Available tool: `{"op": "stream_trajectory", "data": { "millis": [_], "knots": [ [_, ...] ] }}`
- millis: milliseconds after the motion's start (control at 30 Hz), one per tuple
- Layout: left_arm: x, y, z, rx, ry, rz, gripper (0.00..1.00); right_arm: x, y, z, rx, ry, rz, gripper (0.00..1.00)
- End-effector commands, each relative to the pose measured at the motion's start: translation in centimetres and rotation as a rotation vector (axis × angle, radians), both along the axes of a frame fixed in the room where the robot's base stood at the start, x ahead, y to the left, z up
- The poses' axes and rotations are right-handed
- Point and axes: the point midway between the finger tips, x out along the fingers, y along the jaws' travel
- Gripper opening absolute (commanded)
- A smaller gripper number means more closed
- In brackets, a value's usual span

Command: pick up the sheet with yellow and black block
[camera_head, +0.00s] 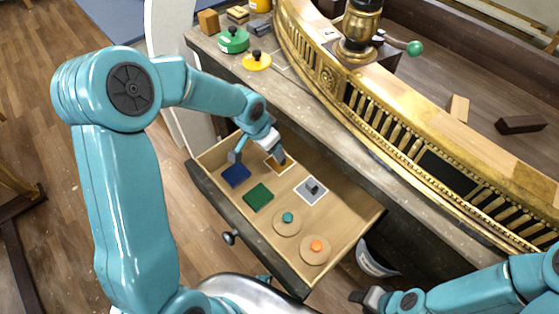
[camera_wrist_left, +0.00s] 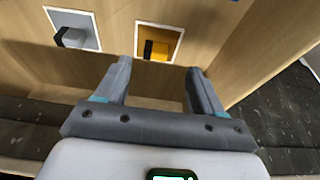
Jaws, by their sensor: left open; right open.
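The sheet with yellow and black block (camera_head: 274,166) lies on the drawer floor near its back corner, partly hidden by my left gripper in the head view. In the left wrist view the sheet (camera_wrist_left: 172,40) is a yellow square with a pale border and a dark block on it. My left gripper (camera_head: 257,155) is open over that end of the drawer. In the left wrist view its two fingertips (camera_wrist_left: 159,66) are apart, with the sheet just beyond them and nothing between. My right gripper (camera_head: 368,298) is open and empty, outside the drawer at lower right.
The open drawer (camera_head: 350,210) also holds a grey sheet with a block (camera_head: 311,191), a blue square (camera_head: 236,175), a green square (camera_head: 258,197) and two round discs with knobs. Above it, the console top (camera_head: 310,112) carries green and yellow knobbed pieces and a gilt rail.

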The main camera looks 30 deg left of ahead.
Motion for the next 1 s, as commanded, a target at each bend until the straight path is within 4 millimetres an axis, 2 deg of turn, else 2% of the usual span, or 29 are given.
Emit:
{"op": "stream_trajectory", "data": {
  "millis": [200,467,767,933,1000],
  "knots": [
    [0.8,-0.4,-1.7,0.000,0.001,-0.001,0.68,0.0,0.0,-0.2,0.000,-0.001,0.000,0.43],
    [2.3,-1.3,-5.4,0.000,0.003,-0.001,0.68,0.0,0.0,-0.5,0.000,0.000,0.000,0.43],
    [2.5,-1.3,-5.8,0.000,-0.001,0.000,0.68,0.0,0.0,-0.5,0.000,0.000,0.000,0.43],
    [2.5,-1.3,-5.8,0.000,0.000,-0.001,0.13,0.0,0.0,-0.5,0.000,0.000,0.000,0.43],
    [2.5,-1.3,-5.8,0.000,0.000,-0.001,0.09,0.0,0.0,-0.5,0.000,0.000,0.000,0.43]
  ]
}}
